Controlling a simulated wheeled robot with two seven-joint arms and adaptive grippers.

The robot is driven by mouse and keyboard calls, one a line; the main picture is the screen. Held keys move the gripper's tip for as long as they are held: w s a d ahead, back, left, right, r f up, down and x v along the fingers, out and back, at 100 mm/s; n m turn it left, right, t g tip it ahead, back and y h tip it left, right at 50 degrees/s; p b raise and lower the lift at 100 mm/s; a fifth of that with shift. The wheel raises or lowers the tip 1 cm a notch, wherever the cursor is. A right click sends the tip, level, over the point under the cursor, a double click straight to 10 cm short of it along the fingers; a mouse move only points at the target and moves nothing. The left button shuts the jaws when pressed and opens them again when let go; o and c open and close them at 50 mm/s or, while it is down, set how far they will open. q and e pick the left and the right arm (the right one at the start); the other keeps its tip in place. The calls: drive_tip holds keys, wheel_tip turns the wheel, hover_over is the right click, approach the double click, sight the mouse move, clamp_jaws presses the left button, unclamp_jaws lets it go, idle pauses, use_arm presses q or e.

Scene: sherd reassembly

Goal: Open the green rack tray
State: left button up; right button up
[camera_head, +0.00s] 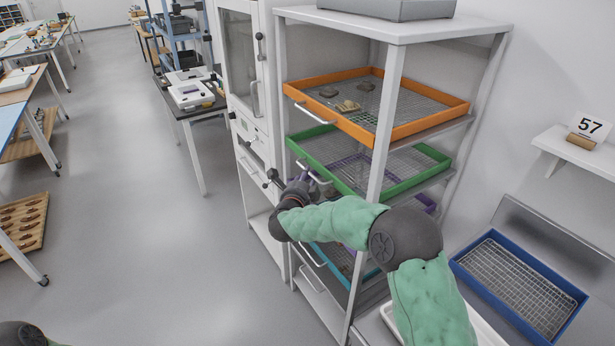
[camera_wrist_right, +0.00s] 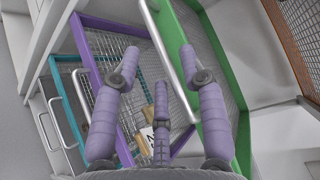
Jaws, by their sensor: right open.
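The green rack tray (camera_head: 410,186) sits in the white rack below the orange tray, with mesh in its bottom. Its pale bar handle (camera_head: 313,172) is on the front side. My right gripper (camera_head: 306,186) is at this handle, partly hidden behind its own wrist in the head view. In the right wrist view, the open fingers (camera_wrist_right: 160,60) point at the tray fronts, and the green tray's handle (camera_wrist_right: 165,45) runs between the two upper fingers. The green frame (camera_wrist_right: 215,90) is just right of them. I cannot tell whether any finger touches the handle.
The orange tray (camera_head: 428,127) with several sherds is above. A purple tray (camera_wrist_right: 88,45) and a teal tray (camera_wrist_right: 66,88) are below. A white cabinet (camera_head: 240,80) stands left of the rack. A blue tray (camera_head: 565,332) lies at right.

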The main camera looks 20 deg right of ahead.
drive_tip(key=shift+b+x, duration=0.35)
drive_tip(key=shift+x, duration=1.75)
clamp_jaws()
